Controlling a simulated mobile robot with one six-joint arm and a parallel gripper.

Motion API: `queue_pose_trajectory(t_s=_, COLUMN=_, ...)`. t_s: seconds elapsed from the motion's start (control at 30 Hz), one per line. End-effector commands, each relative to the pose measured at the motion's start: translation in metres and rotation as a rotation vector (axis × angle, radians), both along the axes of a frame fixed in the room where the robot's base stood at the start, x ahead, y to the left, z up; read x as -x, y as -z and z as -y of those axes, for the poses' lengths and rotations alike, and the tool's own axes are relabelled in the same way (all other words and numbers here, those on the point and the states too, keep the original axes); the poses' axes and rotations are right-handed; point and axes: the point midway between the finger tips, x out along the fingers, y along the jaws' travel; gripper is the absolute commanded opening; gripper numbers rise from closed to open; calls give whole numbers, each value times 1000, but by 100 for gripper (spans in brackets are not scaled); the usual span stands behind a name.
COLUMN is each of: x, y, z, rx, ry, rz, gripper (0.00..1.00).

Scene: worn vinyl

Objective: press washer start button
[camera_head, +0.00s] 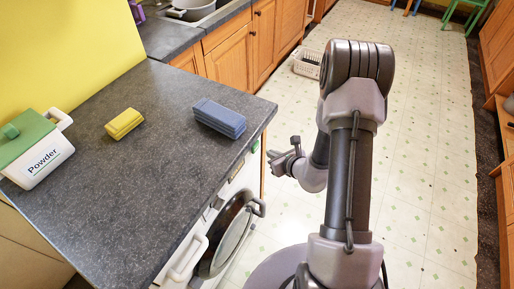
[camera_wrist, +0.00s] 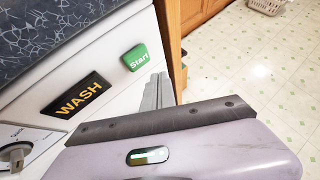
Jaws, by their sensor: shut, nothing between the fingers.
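The green start button (camera_wrist: 135,57), lettered "Start", sits at the right end of the washer's white front panel in the wrist view. A small green patch in the head view (camera_head: 255,146) looks like the same button. The washer (camera_head: 237,187) stands under the dark counter, its round door facing the aisle. My gripper (camera_head: 274,156) is shut and empty, just right of the panel's right end. In the wrist view its grey fingers (camera_wrist: 157,92) show just below and right of the button; I cannot tell whether they touch the panel.
A black "WASH" display (camera_wrist: 78,95) and a knob (camera_wrist: 16,155) are left of the button. The counter (camera_head: 150,155) carries a powder box (camera_head: 38,158), a yellow sponge (camera_head: 124,123) and folded blue cloths (camera_head: 219,118).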

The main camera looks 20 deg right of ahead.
Motion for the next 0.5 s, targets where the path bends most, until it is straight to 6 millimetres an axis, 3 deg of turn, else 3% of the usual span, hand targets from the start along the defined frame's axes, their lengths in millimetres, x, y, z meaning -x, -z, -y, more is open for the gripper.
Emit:
queue_pose_trajectory(t_s=0.23, x=19, y=0, z=15, rx=0, ry=3, rz=0, gripper=0)
queue_pose_trajectory(t_s=0.5, x=23, y=0, z=18, rx=-1, ry=1, rz=1, gripper=0)
